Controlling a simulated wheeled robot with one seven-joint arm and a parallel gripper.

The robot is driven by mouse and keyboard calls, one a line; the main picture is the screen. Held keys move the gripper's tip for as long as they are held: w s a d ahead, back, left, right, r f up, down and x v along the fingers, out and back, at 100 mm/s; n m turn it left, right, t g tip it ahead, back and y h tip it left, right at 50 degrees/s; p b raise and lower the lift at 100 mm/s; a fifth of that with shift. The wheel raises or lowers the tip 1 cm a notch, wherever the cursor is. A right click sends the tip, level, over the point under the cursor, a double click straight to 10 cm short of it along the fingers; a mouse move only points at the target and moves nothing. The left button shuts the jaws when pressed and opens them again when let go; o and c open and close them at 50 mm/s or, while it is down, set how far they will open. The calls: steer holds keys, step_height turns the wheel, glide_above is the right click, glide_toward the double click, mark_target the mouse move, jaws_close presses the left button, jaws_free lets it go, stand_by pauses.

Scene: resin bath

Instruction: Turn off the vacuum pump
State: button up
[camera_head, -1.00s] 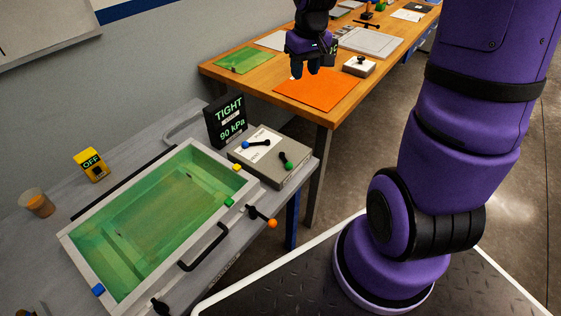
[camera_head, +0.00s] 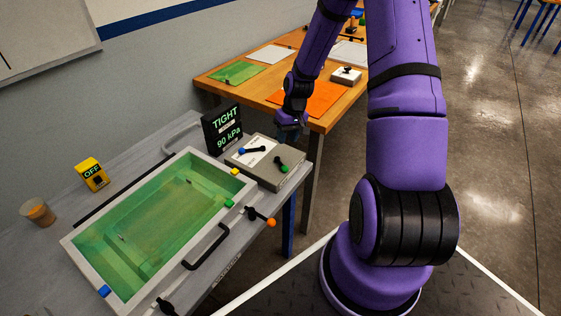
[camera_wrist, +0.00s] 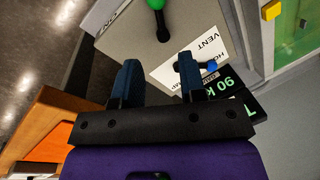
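A grey valve box (camera_head: 262,176) stands at the right end of the grey bench, with a blue-knobbed lever (camera_head: 250,150) on a white label and a green-knobbed lever (camera_head: 281,164). In the wrist view the label (camera_wrist: 222,45) partly reads VENT, and the blue knob (camera_wrist: 211,66) and green lever (camera_wrist: 155,5) show. A yellow switch box (camera_head: 92,175) at the left reads OFF; I cannot tell whether it is the pump's switch. My gripper (camera_head: 291,124) is above the valve box's far right corner; its fingers are apart and empty in the wrist view (camera_wrist: 159,62).
A black display (camera_head: 222,130) reads TIGHT, 90 kPa, behind the valve box. A green resin bath (camera_head: 150,222) with a black handle (camera_head: 207,246) fills the bench's middle. An orange-tipped lever (camera_head: 260,216) sticks out beside it. A cup (camera_head: 38,211) stands left. A wooden table (camera_head: 325,115) lies behind.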

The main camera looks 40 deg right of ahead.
mark_target(282, 163)
steer(key=f, duration=0.3)
steer(key=a+f, duration=0.1)
steer(key=f, duration=0.2)
steer(key=a+f, duration=0.1)
steer(key=f, duration=0.3)
steer(key=shift+w, duration=0.1)
jaws_close()
